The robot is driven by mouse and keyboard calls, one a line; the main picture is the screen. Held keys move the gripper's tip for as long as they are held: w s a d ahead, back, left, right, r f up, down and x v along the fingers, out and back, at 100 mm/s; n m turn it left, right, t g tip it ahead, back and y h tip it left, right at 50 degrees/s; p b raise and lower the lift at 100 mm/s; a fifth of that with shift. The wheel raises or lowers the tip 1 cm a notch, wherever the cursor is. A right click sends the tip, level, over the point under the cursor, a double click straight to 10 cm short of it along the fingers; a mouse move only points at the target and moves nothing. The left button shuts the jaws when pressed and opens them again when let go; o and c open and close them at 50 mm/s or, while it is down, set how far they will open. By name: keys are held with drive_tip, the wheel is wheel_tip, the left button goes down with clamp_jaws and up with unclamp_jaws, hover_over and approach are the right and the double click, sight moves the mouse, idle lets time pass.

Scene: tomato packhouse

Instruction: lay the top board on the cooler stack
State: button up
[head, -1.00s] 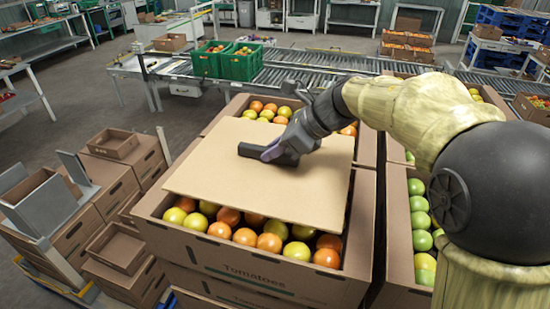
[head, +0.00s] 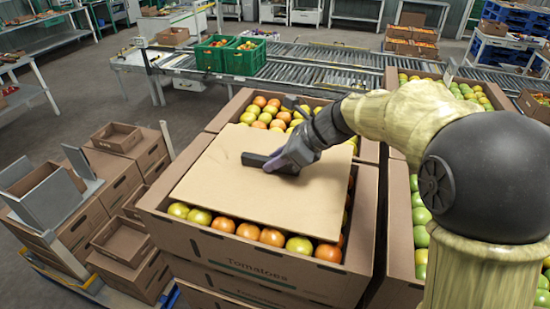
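The top board (head: 230,197) is a flat tan sheet over an open carton (head: 270,262) marked "Tomatoes" on top of the stack. It covers the middle of the carton; red, orange and yellow-green tomatoes (head: 272,237) show along the front and right. It lies slightly askew to the carton's rim; I cannot tell if it touches the fruit. My gripper (head: 278,161) is at the board's upper middle, with a dark bar across the board there. It appears shut on the board; the fingertips are partly hidden.
A second tomato carton stands behind (head: 268,102), and green tomatoes fill cartons at the right (head: 420,215). Empty boxes are stacked at the left (head: 122,240). A roller conveyor (head: 330,68) with green crates (head: 245,57) runs behind.

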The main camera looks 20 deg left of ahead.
drive_tip(key=o, duration=0.3)
drive_tip(key=shift+w+d, duration=0.15)
drive_tip(key=shift+w, duration=0.1)
drive_tip(key=shift+s+r, duration=0.1)
drive_tip(key=shift+s, duration=0.1)
drive_tip(key=b+v, duration=0.3)
drive_tip(key=v, duration=0.9)
drive_tip(key=shift+r, duration=0.1)
